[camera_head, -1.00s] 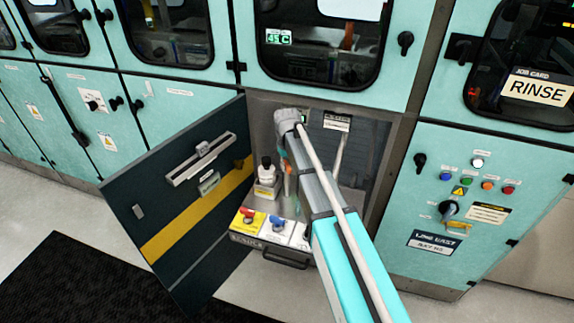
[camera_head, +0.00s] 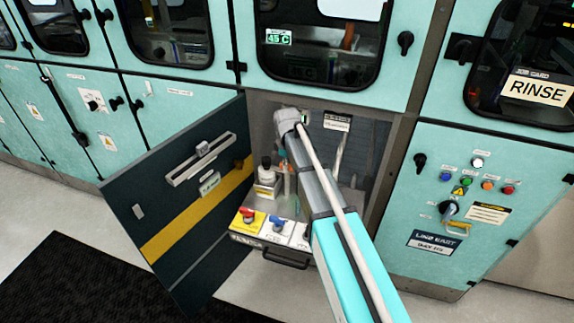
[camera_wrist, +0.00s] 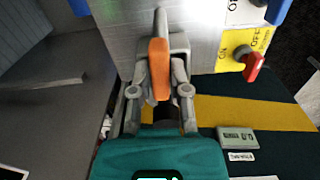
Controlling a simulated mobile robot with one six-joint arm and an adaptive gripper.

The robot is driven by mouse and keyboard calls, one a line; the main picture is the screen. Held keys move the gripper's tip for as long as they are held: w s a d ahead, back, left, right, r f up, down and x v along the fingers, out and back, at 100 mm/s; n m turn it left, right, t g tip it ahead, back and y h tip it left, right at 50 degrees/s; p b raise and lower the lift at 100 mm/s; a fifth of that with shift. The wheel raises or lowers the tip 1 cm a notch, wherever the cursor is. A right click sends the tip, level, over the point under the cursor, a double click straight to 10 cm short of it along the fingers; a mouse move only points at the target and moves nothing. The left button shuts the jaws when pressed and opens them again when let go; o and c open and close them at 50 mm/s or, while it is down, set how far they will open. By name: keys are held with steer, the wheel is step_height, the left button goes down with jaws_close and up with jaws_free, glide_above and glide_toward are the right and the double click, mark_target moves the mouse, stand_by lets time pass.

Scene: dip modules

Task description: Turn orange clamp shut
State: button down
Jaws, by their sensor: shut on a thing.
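The orange clamp handle (camera_wrist: 159,66) stands between the two fingers of my gripper (camera_wrist: 161,74) in the wrist view. The fingers close on it from both sides, and a grey metal piece rises behind its tip. The clamp's pivot and lower end are largely hidden by the fingers and the teal gripper body. In the head view my arm reaches into the open cabinet, and it hides the gripper's hold on the clamp.
The dark cabinet door (camera_head: 153,222) stands open at left. A pulled-out tray carries a red knob (camera_head: 247,213), a blue knob (camera_head: 277,224) and a white bottle (camera_head: 266,172) left of my arm. A control panel (camera_head: 440,270) is at right.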

steer(key=shift+n, duration=0.5)
steer(key=c, duration=0.6)
jaws_free()
steer(key=shift+m, duration=0.4)
